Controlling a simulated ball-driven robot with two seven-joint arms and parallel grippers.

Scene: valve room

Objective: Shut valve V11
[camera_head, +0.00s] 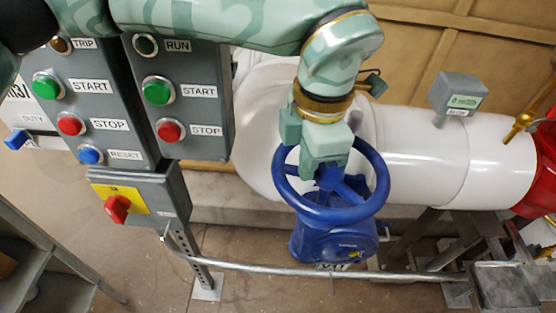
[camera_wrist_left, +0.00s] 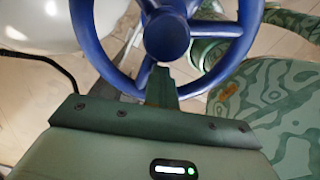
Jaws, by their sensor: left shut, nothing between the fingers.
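A blue valve handwheel (camera_head: 322,214) with spokes sits on a blue valve body (camera_head: 318,240) in the middle of the head view. A small tag (camera_head: 331,267) below the body is partly covered by the pipe rail; its lettering is only partly readable. My left gripper (camera_head: 326,178) comes down from above over the wheel, its shut fingers close to the spokes and hub. In the left wrist view the shut fingers (camera_wrist_left: 160,86) point at the wheel just below its hub (camera_wrist_left: 166,36). Whether they touch it, I cannot tell. My right gripper is not in view.
Grey control boxes (camera_head: 188,110) with coloured buttons and a red rotary switch (camera_head: 117,208) on a yellow plate stand left of the valve. A white pipe (camera_head: 420,150) runs behind the wheel. A metal rail (camera_head: 300,269) crosses in front, low down. Grey shelving (camera_head: 35,265) is at lower left.

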